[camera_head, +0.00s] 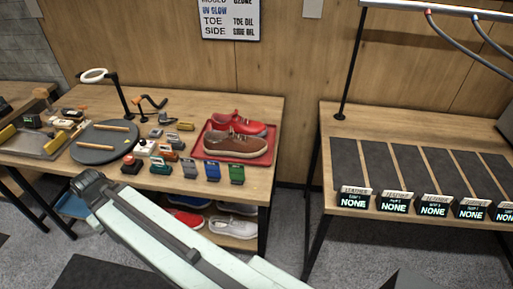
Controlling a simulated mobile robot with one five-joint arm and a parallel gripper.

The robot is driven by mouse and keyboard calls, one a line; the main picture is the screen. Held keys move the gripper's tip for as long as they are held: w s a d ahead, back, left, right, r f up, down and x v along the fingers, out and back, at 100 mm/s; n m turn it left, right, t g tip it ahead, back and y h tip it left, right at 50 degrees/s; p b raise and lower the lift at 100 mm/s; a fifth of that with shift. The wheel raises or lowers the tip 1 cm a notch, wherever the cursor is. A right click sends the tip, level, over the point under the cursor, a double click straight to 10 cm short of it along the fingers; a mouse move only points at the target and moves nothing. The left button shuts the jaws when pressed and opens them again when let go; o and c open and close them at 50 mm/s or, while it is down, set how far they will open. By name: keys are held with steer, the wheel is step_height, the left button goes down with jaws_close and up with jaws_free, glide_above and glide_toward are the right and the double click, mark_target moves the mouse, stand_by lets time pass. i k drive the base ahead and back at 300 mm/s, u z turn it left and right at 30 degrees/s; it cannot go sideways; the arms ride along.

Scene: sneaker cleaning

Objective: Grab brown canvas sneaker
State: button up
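The brown canvas sneaker (235,146) has a pale sole and lies lengthwise at the front of a red tray (202,152), at the right part of the left table. A red sneaker (257,129) lies right behind it on the same tray. My pale arm link rises from the bottom of the picture toward the left and ends in a dark joint in front of the table. No gripper fingers show, so I cannot tell where they are relative to the sneaker. Nothing covers the sneaker.
A round dark turntable (92,154) and a ring lamp (93,75) are farther left. More shoes (233,227) lie on the lower shelf. A second table (328,118) with dark mats stands right, across a floor gap.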

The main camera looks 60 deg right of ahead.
mark_target(228, 143)
steer(key=u, duration=0.15)
steer(key=i, duration=0.9)
steer(key=z, duration=0.05)
